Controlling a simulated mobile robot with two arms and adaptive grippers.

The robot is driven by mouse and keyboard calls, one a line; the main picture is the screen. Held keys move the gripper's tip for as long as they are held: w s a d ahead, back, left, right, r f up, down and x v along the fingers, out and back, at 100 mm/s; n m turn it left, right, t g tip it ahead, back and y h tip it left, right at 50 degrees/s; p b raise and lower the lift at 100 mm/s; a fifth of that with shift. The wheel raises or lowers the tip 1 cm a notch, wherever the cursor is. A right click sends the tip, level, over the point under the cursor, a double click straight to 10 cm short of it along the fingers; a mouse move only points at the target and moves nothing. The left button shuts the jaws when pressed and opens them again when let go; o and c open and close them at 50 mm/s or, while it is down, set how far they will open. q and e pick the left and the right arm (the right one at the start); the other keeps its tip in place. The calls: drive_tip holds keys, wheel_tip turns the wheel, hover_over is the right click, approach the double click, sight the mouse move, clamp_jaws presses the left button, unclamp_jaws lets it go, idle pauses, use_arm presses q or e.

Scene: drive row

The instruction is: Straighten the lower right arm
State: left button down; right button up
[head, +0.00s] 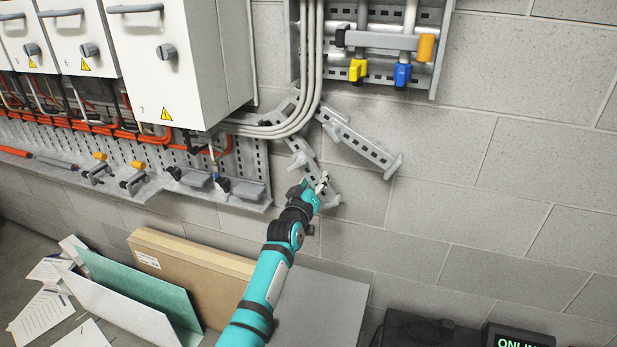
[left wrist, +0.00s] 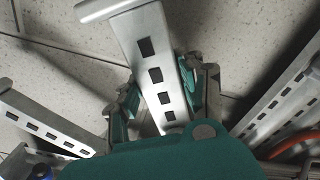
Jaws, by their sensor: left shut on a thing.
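Two slotted grey metal arms stick out below the cable bend on the block wall. The lower arm (head: 304,160) slants down to the right, and its end shows just past my left gripper (head: 318,189). The other arm (head: 362,146) slants down to the right above it, apart from my gripper. In the left wrist view the held slotted arm (left wrist: 155,75) runs between the two fingers of my left gripper (left wrist: 166,98), which is shut on it. Part of it is hidden behind my teal gripper body. My right gripper is not in view.
Grey cabinets (head: 180,60) and a perforated tray (head: 235,190) with orange cables are at the left. A slotted frame (head: 440,50) with yellow and blue knobs hangs above. A cardboard box (head: 190,265) stands below. The wall at the right is clear.

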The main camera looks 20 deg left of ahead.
use_arm(q)
drive_tip(key=shift+d+r+n, duration=0.2)
drive_tip(key=shift+d+n, duration=0.05)
drive_tip(key=shift+n, duration=0.15)
drive_tip(key=c, duration=0.8)
unclamp_jaws()
drive_tip(key=shift+o, duration=0.2)
drive_tip(key=s, duration=1.2)
drive_tip(key=shift+a, duration=0.2)
